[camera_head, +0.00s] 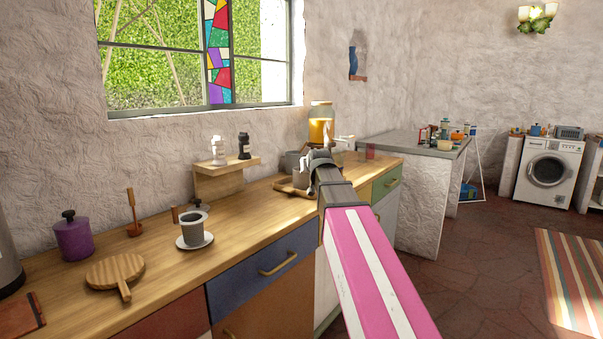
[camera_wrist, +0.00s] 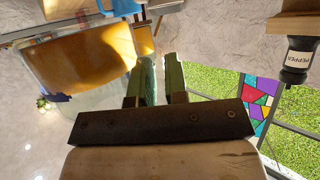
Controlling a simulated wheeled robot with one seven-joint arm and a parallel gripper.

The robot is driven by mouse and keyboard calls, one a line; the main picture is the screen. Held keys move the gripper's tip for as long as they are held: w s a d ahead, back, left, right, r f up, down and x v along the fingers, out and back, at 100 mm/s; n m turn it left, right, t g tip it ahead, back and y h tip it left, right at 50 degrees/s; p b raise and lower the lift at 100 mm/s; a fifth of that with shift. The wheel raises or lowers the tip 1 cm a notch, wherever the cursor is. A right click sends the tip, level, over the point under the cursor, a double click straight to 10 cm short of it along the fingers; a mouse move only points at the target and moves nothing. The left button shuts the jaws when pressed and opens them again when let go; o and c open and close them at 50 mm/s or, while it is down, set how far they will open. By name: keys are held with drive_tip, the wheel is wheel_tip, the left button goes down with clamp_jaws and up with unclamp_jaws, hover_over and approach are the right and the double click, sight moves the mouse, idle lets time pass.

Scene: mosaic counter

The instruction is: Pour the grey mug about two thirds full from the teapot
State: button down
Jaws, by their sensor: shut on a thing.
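A grey mug (camera_head: 192,222) with a pale rim stands upright on a white saucer (camera_head: 194,242) at the counter's near left in the head view. Its inside looks dark; the level is unclear. Behind it is a mostly hidden lidded vessel (camera_head: 199,205); I cannot tell whether it is the teapot. My gripper (camera_head: 320,158) is far to the right of the saucer, beside another grey vessel (camera_head: 301,180). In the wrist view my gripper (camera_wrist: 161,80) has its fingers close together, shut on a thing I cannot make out.
A glass jar of orange liquid (camera_head: 321,125) stands just past my gripper and fills the left of the wrist view (camera_wrist: 85,60). A small shelf (camera_head: 226,176) holds two shakers. A purple canister (camera_head: 74,238) and round board (camera_head: 115,269) lie left. Counter between saucer and gripper is mostly clear.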

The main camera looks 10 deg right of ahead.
drive_tip(key=w+a+n+y, duration=0.2)
drive_tip(key=a+n+y, duration=0.1)
drive_tip(key=a, duration=0.2)
drive_tip(key=w+a+n+g+y, duration=0.1)
drive_tip(key=w+a+n+y, duration=0.2)
drive_tip(key=a, duration=0.3)
drive_tip(key=shift+w+r+g+y, duration=0.3)
drive_tip(key=shift+r+y, duration=0.05)
drive_tip(key=shift+y, duration=0.05)
wheel_tip(320, 180, up, 6)
drive_tip(key=m+g+y, duration=0.1)
drive_tip(key=m+g, duration=0.2)
drive_tip(key=g, duration=0.1)
drive_tip(key=shift+w+r, duration=0.15)
drive_tip(key=shift+r, duration=0.05)
idle(0.6)
drive_tip(key=shift+w+r, duration=0.1)
drive_tip(key=shift+r, duration=0.05)
idle(1.8)
